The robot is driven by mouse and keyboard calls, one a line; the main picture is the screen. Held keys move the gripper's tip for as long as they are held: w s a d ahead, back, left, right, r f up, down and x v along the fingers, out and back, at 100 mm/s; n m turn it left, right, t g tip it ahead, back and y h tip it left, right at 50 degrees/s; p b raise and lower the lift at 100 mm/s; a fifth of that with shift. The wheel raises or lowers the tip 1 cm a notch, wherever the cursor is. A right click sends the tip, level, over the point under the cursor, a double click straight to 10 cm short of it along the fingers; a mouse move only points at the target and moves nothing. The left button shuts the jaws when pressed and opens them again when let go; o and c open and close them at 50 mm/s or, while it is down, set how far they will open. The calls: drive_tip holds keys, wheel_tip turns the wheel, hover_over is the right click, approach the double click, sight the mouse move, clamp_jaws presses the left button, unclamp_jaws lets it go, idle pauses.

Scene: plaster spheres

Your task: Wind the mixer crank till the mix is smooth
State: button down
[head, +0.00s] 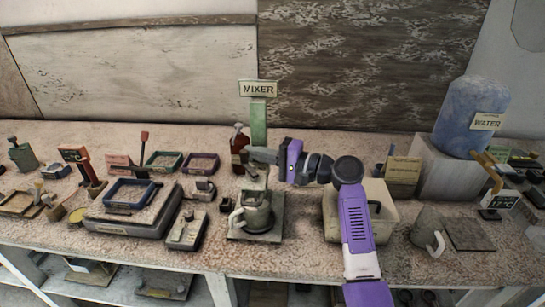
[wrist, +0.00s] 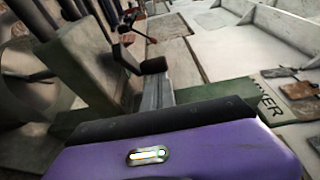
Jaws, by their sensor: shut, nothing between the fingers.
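The mixer stands in the middle of the bench, with a green post (head: 258,125) under a MIXER sign (head: 258,89). A grey-green mixing jug (head: 258,215) with a handle at its left sits on the mixer's base plate (head: 240,236). My gripper (head: 262,156) is shut with nothing in it, at the upper part of the mixer, in front of the post and above the jug. The crank is not clear behind my gripper, and I cannot tell whether they touch. The inside of the jug and the mix cannot be made out. The wrist view shows the MIXER sign (wrist: 270,103) sideways.
A dark red bottle (head: 239,148) stands just left of the post. A grey scale-like slab (head: 128,222) and several trays fill the left. A blue water tank (head: 470,115) stands on a block at the right. A grey mug (head: 428,232) is near the front right.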

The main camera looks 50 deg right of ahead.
idle(0.6)
drive_tip(key=b+v, duration=0.1)
drive_tip(key=v, duration=0.7)
drive_tip(key=shift+w, duration=0.1)
idle(0.3)
